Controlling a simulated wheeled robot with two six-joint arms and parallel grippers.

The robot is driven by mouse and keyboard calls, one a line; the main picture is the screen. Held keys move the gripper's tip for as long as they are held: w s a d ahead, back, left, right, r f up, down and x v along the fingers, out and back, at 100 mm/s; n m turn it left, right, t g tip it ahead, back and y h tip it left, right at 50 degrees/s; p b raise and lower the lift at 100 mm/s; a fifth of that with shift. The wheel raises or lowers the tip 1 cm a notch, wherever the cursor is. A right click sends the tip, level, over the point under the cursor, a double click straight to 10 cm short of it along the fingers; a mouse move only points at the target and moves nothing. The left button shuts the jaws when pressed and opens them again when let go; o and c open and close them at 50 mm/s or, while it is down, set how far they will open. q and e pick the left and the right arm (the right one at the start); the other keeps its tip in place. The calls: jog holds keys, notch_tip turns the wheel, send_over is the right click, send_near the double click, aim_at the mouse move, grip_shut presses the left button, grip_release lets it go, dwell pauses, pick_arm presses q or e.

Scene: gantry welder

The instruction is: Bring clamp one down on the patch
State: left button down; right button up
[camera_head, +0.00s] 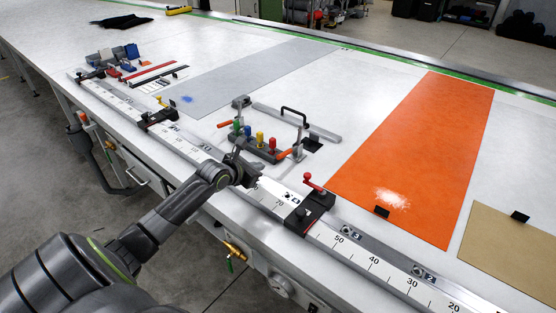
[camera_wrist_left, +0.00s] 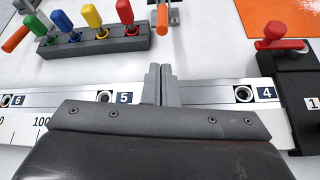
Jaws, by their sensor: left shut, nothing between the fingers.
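A toggle clamp (camera_head: 298,142) with an orange handle stands on the white table by a black patch (camera_head: 313,145). Its orange handle also shows at the top of the left wrist view (camera_wrist_left: 162,21). A second clamp (camera_head: 240,112) with an orange handle stands farther left. I cannot read a number on either clamp. My left gripper (camera_head: 250,172) is shut and empty, over the scale rail. In the left wrist view its fingertips (camera_wrist_left: 162,70) point toward the near orange handle, apart from it. My right gripper is not in view.
A block of coloured-handled tools (camera_wrist_left: 95,40) stands left of the near handle. A black stop (camera_head: 305,212) with a red lever and label 1 sits on the rail (camera_head: 375,265), right of my gripper. An orange sheet (camera_head: 420,150) lies beyond. A black-handled bar (camera_head: 296,122) lies behind the clamps.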

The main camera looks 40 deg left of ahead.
pick_arm(q)
jog(key=w+f+b, duration=0.1)
jog(key=b, duration=0.1)
jog(key=shift+w+d+f+b, duration=0.1)
jog(key=shift+b, duration=0.3)
jog(key=x, duration=0.5)
jog(key=shift+r, duration=0.25)
jog(key=shift+x, duration=1.45)
